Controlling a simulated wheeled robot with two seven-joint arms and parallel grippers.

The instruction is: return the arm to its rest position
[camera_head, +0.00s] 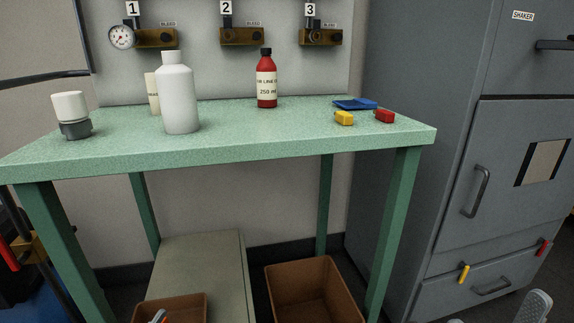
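Two grey fingertips at the bottom right corner look like my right gripper (519,312). They are apart with nothing seen between them, in front of the grey cabinet and clear of the table (250,140). The rest of that arm is below the picture edge.
The green table holds a white cup on a dark base (70,108), a white bottle (177,95), a cream container (152,95), a red bottle (266,75), a blue tray (355,103), a yellow block (344,118) and a red block (385,116). Brown bins (312,290) stand below. The cabinet (460,130) is right.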

